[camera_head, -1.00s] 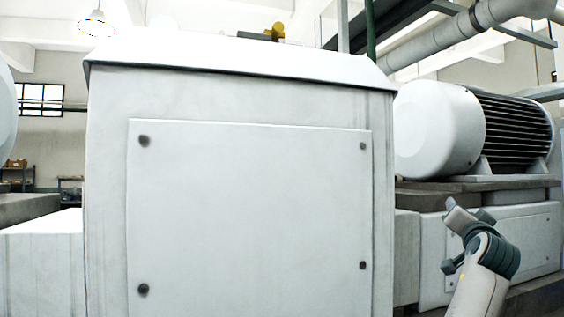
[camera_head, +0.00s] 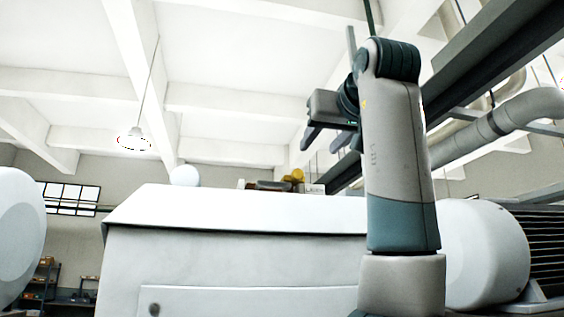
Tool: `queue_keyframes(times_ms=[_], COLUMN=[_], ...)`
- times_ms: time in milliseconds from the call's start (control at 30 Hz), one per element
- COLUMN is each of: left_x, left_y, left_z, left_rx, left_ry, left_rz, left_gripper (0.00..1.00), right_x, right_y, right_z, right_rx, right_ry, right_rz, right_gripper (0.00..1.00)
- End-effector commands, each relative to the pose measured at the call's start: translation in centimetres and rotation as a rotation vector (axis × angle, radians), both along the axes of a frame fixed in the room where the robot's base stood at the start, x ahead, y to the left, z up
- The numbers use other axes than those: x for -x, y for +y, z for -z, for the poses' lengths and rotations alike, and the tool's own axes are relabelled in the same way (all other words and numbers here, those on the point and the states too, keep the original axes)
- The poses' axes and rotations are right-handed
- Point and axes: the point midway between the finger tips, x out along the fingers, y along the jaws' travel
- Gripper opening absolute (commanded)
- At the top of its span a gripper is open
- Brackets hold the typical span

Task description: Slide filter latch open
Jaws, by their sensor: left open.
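My left gripper (camera_head: 325,140) is open and empty. It is raised high at right of centre, with its two dark fingers pointing down and left. In the picture it shows above the white machine housing (camera_head: 235,212), apart from the small parts on its top. These are a yellow part (camera_head: 293,176) and a dark brown part (camera_head: 268,186) near the roof's back edge. I cannot make out a filter latch on them. My upright arm covers the right end of the housing. My right gripper is not in view.
A white motor with dark fins (camera_head: 485,252) stands at the right. A rounded white body (camera_head: 18,235) is at the left edge. A grey pipe (camera_head: 525,112) and dark beams run overhead at right.

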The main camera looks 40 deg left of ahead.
Motion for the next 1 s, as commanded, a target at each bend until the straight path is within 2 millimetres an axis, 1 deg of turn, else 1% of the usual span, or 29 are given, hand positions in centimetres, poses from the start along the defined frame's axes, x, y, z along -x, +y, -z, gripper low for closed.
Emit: queue_keyframes(times_ms=[367,567,767,1000], left_x=[0.0,-0.6,-2.0,-4.7], left_y=[0.0,0.7,2.4,5.5], left_z=[0.0,-0.1,-0.2,-0.3], left_rx=[0.003,0.004,0.004,0.004], left_ry=[0.003,0.003,0.003,0.006], left_rz=[0.003,0.002,0.001,0.000], left_gripper=[0.42,0.42,0.42,0.42], right_x=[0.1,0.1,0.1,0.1], right_y=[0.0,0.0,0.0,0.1], right_z=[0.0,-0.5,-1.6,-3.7], right_rx=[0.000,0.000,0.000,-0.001], right_ry=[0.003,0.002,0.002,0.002], right_rz=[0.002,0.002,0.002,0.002], right_gripper=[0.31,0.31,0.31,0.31])
